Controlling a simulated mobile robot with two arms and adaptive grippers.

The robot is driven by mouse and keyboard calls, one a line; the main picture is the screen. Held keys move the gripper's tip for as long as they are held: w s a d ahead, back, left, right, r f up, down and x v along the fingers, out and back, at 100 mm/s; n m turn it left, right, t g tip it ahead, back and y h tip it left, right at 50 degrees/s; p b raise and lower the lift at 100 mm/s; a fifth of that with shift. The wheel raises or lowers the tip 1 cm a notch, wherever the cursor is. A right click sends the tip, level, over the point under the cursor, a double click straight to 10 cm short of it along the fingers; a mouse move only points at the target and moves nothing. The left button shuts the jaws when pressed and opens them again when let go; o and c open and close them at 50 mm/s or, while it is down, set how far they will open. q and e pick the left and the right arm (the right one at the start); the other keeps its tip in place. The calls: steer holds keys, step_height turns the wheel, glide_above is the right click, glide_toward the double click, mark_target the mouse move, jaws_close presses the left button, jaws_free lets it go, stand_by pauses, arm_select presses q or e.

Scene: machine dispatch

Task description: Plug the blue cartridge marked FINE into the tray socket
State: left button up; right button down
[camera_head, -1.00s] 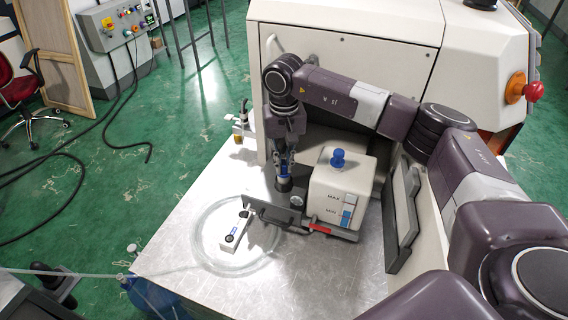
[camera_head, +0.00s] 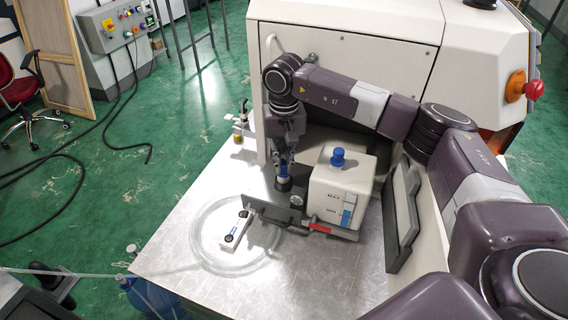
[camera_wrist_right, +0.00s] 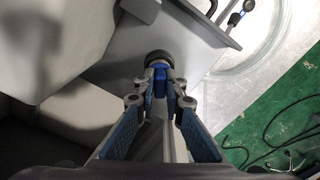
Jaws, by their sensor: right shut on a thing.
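My right gripper (camera_head: 285,160) points down beside the white box with the blue knob. It is shut on the blue cartridge (camera_wrist_right: 160,82), which also shows as a small blue piece between the fingers in the head view (camera_head: 284,170). A dark round piece (camera_wrist_right: 159,58) is at the cartridge's far end, over or on the dark tray (camera_head: 262,208). I cannot tell how deep the cartridge sits, and its marking is not readable. The socket itself is hidden. My left gripper is not in view.
The white box (camera_head: 326,190) with its blue knob (camera_head: 338,158) stands close to the right of the gripper. A small bottle (camera_head: 238,138) stands at the table's back left.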

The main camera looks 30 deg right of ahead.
steer(key=shift+s+a+f+b, duration=0.1)
steer(key=shift+s+f+b, duration=0.25)
steer(key=shift+f, duration=0.4)
steer(key=c, duration=1.9)
jaws_free()
steer(key=shift+c, duration=0.2)
steer(key=shift+w+f, duration=0.15)
steer(key=shift+w, duration=0.05)
steer(key=o, duration=0.8)
steer(key=shift+w+d, duration=0.15)
steer(key=shift+d, duration=0.05)
steer(key=shift+c, duration=0.2)
steer(key=shift+w+r, duration=0.1)
steer(key=shift+r, duration=0.25)
